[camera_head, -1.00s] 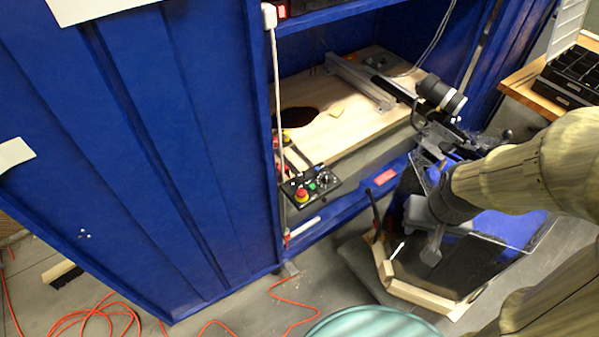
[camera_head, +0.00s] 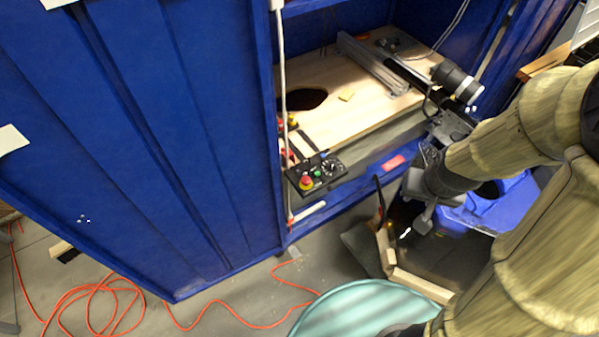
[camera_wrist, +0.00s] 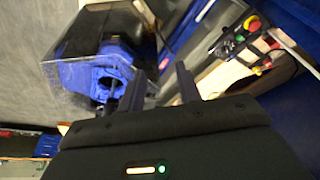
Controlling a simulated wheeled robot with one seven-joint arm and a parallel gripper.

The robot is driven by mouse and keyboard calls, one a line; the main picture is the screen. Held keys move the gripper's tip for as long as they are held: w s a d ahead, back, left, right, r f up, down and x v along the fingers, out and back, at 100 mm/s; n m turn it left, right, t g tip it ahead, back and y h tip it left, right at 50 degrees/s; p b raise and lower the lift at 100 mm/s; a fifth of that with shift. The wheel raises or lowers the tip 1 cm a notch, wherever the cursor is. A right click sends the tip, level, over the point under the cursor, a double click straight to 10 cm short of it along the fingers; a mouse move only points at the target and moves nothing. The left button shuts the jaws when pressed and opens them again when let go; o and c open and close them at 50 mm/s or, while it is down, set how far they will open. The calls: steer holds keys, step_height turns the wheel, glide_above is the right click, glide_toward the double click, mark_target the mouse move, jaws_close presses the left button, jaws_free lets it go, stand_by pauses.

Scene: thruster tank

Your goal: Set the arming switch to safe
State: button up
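A small black control panel (camera_head: 318,178) sits at the front edge of the wooden board inside the blue cabinet. It carries a red push button (camera_head: 306,182) on a yellow base, a green button (camera_head: 316,173) and a dark knob (camera_head: 329,166) with light marks. I cannot read which control is the arming switch or its setting. The panel also shows at the upper right of the wrist view (camera_wrist: 228,44). My gripper (camera_wrist: 160,74) is open and empty, its two fingers apart. In the head view my gripper (camera_head: 424,216) is right of and nearer than the panel, not touching it.
The blue cabinet wall (camera_head: 170,130) fills the left. A clear-walled box with a blue part (camera_wrist: 105,80) lies left of my fingers in the wrist view. A teal round top (camera_head: 360,312) stands at the bottom. An orange cable (camera_head: 230,325) lies on the floor.

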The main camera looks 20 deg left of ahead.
mark_target(299, 178)
steer(key=w+a+f+n+t+p, duration=0.1)
steer(key=w+a+f+t, duration=0.3)
steer(key=f, duration=0.3)
steer(key=w+a+f+n+t, duration=0.1)
steer(key=w+a+f+n, duration=0.1)
steer(key=w+a+f, duration=0.4)
steer(key=s+a+f+n+t+y+p, duration=0.1)
steer(key=s+a+f+n+y, duration=0.4)
steer(key=a+n+y, duration=0.4)
steer(key=shift+s+a+f+y, duration=0.2)
steer(key=shift+s+a+y, duration=0.1)
steer(key=shift+s+a, duration=0.4)
steer(key=shift+w+a, duration=0.1)
steer(key=p+x, duration=0.2)
steer(key=x, duration=1.5)
steer(key=shift+w, duration=0.2)
